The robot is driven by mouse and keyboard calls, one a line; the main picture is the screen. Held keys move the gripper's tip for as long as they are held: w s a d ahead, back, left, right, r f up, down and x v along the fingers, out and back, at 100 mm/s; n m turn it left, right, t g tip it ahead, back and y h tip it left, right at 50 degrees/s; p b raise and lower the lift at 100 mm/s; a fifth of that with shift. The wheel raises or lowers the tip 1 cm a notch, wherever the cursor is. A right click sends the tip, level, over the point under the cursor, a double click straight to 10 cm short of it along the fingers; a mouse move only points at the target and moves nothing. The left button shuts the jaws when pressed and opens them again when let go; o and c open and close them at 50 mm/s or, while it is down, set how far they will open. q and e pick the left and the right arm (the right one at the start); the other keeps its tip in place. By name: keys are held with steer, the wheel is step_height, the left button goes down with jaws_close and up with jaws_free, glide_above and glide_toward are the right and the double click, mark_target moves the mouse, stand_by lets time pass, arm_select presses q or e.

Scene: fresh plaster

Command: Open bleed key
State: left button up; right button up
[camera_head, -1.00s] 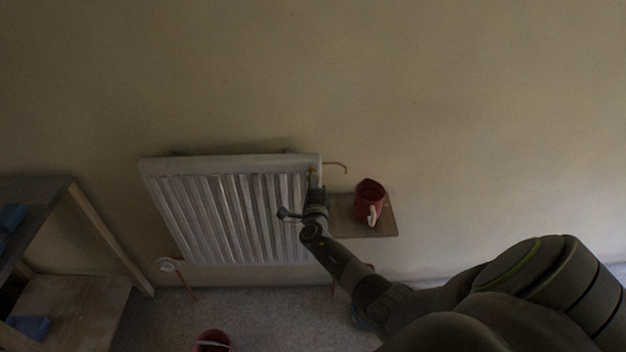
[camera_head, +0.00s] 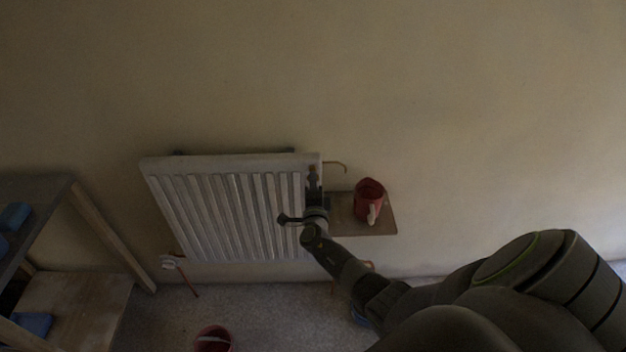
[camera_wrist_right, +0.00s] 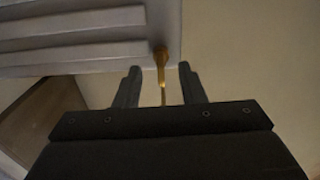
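The brass bleed key (camera_wrist_right: 161,62) sticks out from the corner of the white radiator (camera_wrist_right: 70,35) in the right wrist view. In the head view it is a small yellowish spot (camera_head: 312,169) near the radiator's upper right corner. My right gripper (camera_wrist_right: 159,72) is open, with one finger on each side of the key and a visible gap to both. In the head view the right gripper (camera_head: 314,180) is in front of the radiator's right end and partly hides it. My left gripper is not in view.
A red jug (camera_head: 369,203) stands on a small wooden shelf (camera_head: 385,229) just right of the gripper. A red bucket (camera_head: 214,340) stands on the floor. A shelving rack (camera_head: 108,232) is at the left.

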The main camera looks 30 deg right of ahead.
steer(key=p+v, duration=0.3)
steer(key=v, duration=0.8)
steer(key=shift+p, duration=0.35)
steer(key=shift+s, duration=0.15)
steer(key=s+d+f+m+g+y+b, duration=0.1)
steer(key=s+f+m+g+b, duration=0.15)
steer(key=s+f+m, duration=0.55)
steer(key=s+f+m+g+y+b, duration=0.1)
steer(key=s+f+m+g+y, duration=0.25)
steer(key=f, duration=0.75)
steer(key=s+d+f+m+g+h+b, duration=0.1)
steer(key=s+f+m+g+b, duration=0.15)
steer(key=s+f+m, duration=0.55)
steer(key=s+a+f+m+g+y+b, duration=0.2)
steer(key=s+f+m+b, duration=0.1)
steer(key=s+f+m, duration=0.6)
steer(key=s+a+f+m+g+y+b, duration=0.3)
steer(key=s+f+m, duration=0.6)
steer(key=s+m, duration=0.8)
steer(key=m, duration=0.3)
steer(key=shift+s+f, duration=0.3)
